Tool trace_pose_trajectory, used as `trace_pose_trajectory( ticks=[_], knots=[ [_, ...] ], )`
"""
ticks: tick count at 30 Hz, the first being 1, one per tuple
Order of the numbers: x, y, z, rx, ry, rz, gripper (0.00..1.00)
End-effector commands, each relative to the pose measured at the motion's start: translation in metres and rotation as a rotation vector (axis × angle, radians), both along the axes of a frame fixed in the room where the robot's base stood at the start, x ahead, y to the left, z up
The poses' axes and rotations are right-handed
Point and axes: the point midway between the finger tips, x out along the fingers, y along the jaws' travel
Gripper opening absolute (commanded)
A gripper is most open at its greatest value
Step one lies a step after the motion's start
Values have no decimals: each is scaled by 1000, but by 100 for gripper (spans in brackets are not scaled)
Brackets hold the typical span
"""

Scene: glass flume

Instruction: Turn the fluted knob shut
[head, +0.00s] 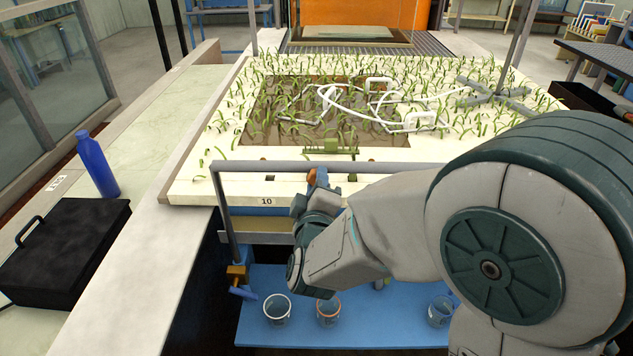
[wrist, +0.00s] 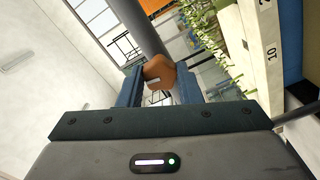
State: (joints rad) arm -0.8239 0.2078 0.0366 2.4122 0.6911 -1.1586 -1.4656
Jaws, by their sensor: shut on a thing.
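The orange-brown knob (wrist: 158,70) sits between the two blue fingers of my gripper (wrist: 160,82) in the wrist view, in front of a grey pipe. My gripper is shut on it. In the head view the gripper (head: 315,188) reaches to the grey rail at the front of the planted bed, and a bit of the orange knob (head: 321,176) shows above it. The knob's fluting and a small pale mark on its face are hard to make out. Its turned position cannot be told.
A grey pipe frame (head: 226,215) runs along the bed's front, with a brass valve (head: 237,274) at lower left. Several cups stand on the blue shelf (head: 262,335) below. A blue bottle (head: 97,165) and black case (head: 66,250) are on the left ledge.

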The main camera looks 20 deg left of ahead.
Motion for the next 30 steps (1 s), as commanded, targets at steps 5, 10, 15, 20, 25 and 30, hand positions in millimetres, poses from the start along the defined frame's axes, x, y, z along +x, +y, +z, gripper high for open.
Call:
trace_pose_trajectory(
  ticks=[5, 10, 15, 20, 25, 30],
  knots=[
    [0, 1, 1, -95, -23, 2, 9],
    [0, 1, 0, -152, -36, 2, 9],
    [-1, 1, 0, -178, -43, 2, 9],
    [-1, 1, 0, -186, -45, 2, 9],
    [-1, 1, 0, -185, -44, 2, 9],
    [0, 1, 0, -185, -44, 2, 51]
  ],
)
